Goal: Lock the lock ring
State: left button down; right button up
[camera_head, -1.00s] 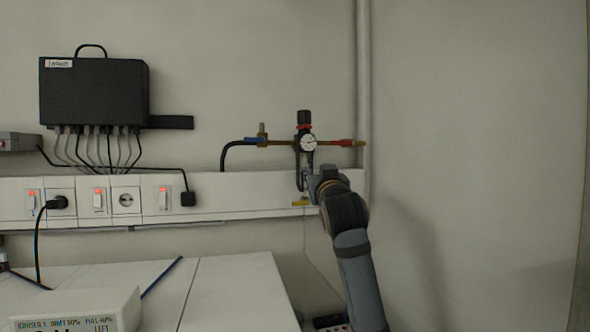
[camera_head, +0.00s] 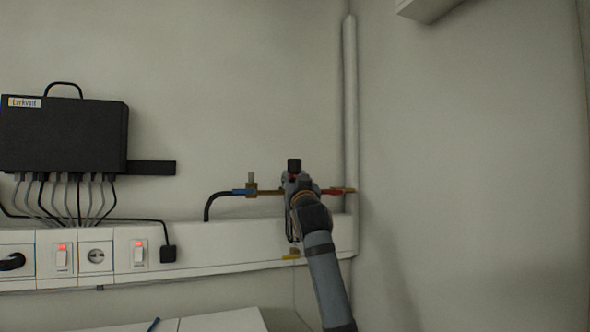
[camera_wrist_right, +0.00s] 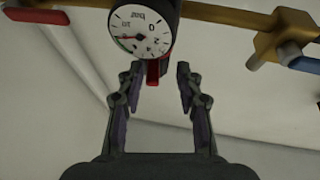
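The regulator on the wall pipe has a black knob (camera_head: 294,165) on top, with a little red of the lock ring (camera_head: 292,178) just below it. My right gripper (camera_head: 296,183) is in front of the regulator and hides most of its body. In the right wrist view, which looks upside down, the gripper (camera_wrist_right: 160,72) is open. A red part (camera_wrist_right: 153,72), apparently the lock ring, shows between its fingertips at the gauge's (camera_wrist_right: 142,33) edge. I cannot tell whether the fingers touch it. My left gripper is not in view.
The brass pipe has a blue end (camera_head: 243,192) with a black hose at left and a red end (camera_head: 334,191) at right. A wall trunking (camera_head: 220,248) with sockets runs below. A vertical pipe (camera_head: 350,110) stands close at right.

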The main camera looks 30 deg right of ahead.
jog(key=shift+s+d+r, duration=0.15)
jog(key=shift+s+d, duration=0.25)
jog(key=shift+s, duration=0.05)
jog(key=shift+c, duration=1)
jog(key=shift+w+a, duration=0.1)
jog(key=shift+c, duration=1.2)
jog(key=shift+w+a, duration=0.1)
grip_shut()
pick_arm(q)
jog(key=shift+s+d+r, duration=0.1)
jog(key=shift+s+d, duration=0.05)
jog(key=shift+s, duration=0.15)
